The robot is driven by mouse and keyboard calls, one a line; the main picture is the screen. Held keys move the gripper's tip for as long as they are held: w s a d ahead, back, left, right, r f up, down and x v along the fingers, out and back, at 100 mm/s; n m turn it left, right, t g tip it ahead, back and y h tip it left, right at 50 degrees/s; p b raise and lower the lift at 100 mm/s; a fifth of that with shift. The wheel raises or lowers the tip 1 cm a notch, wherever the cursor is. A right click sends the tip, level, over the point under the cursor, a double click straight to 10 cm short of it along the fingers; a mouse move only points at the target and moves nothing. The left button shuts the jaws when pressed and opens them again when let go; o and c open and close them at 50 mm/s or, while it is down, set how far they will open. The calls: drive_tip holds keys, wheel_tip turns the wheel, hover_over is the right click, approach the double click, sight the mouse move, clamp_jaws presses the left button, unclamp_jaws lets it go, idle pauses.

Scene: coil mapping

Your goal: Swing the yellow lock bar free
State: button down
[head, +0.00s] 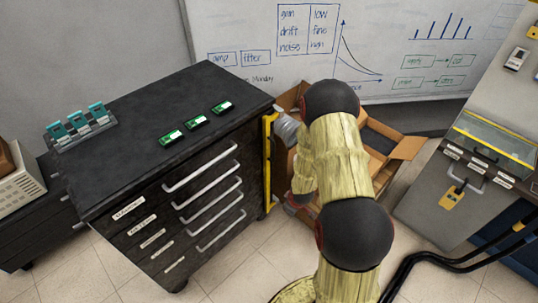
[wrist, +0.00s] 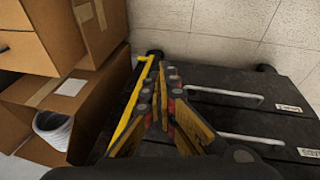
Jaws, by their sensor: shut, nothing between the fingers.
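The yellow lock bar (head: 268,160) stands upright along the right front edge of the dark drawer cabinet (head: 150,185). In the wrist view the bar (wrist: 131,115) runs slantwise just left of my gripper (wrist: 163,92). My gripper's fingers are together with nothing held between them. They lie beside the bar, over the edge of the cabinet front; I cannot tell whether they touch the bar. In the head view my own arm hides the gripper.
Drawer handles (wrist: 225,95) stick out right of my gripper. Cardboard boxes (wrist: 45,50) crowd the left, with a white roll (wrist: 52,128) in one. Small green boards (head: 171,137) lie on the cabinet top. A grey case (head: 455,190) stands at the right.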

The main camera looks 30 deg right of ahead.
drive_tip(key=w+f+n+t, duration=0.4)
drive_tip(key=w+n+t, duration=0.3)
drive_tip(key=w, duration=0.2)
drive_tip(key=w+r+n+t, duration=0.3)
drive_tip(key=r, duration=0.4)
drive_tip(key=w+r+n+t, duration=0.3)
drive_tip(key=r+t, duration=0.1)
drive_tip(key=r, duration=0.3)
drive_tip(key=shift+w+a+r+n, duration=0.15)
drive_tip(key=shift+w+r+n, duration=0.15)
drive_tip(key=shift+w+r, duration=0.05)
drive_tip(key=shift+w, duration=0.1)
